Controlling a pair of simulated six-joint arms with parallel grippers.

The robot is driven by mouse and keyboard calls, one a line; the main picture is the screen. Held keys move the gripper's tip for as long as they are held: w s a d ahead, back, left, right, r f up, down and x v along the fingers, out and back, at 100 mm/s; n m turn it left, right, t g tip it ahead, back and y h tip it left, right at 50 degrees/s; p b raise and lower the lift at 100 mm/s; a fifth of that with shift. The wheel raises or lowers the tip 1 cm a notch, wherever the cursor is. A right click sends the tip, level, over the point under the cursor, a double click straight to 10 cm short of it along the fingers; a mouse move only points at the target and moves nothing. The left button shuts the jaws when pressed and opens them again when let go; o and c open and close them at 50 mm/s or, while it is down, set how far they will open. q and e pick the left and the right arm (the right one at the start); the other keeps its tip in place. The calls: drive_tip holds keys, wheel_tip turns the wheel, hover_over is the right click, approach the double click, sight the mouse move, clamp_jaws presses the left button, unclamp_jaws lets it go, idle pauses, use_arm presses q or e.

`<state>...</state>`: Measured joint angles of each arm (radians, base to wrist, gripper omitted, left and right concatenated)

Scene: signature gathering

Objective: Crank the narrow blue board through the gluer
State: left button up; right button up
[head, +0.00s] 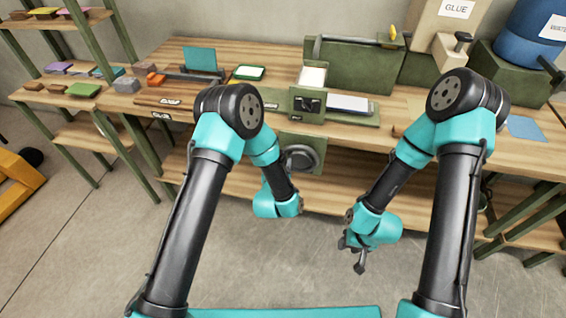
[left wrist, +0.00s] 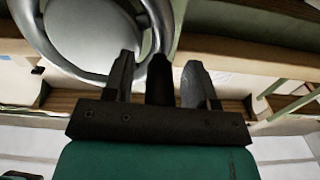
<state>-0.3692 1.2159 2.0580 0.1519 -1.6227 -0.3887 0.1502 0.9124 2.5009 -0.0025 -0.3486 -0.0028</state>
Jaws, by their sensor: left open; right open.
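The gluer (head: 308,103) is a green machine at the middle of the bench, with a white sheet on its bed. Its grey crank wheel (head: 300,158) hangs on the front below the bench top and fills the upper left of the left wrist view (left wrist: 140,68). My left gripper (left wrist: 158,80) is open beside the wheel's rim. A dark upright post stands between its fingers; I cannot tell whether they touch it. A light blue board (head: 525,127) lies flat on the bench at the right. My right gripper (head: 355,258) is open and empty, low in front of the bench.
A teal upright panel (head: 200,58) and a green-edged pad (head: 249,73) stand left of the gluer. A GLUE box (head: 445,25) and a blue barrel (head: 530,40) stand at the back right. A shelf rack (head: 85,140) with coloured blocks is at the left. The floor in front is clear.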

use_arm(q)
clamp_jaws()
idle(0.5)
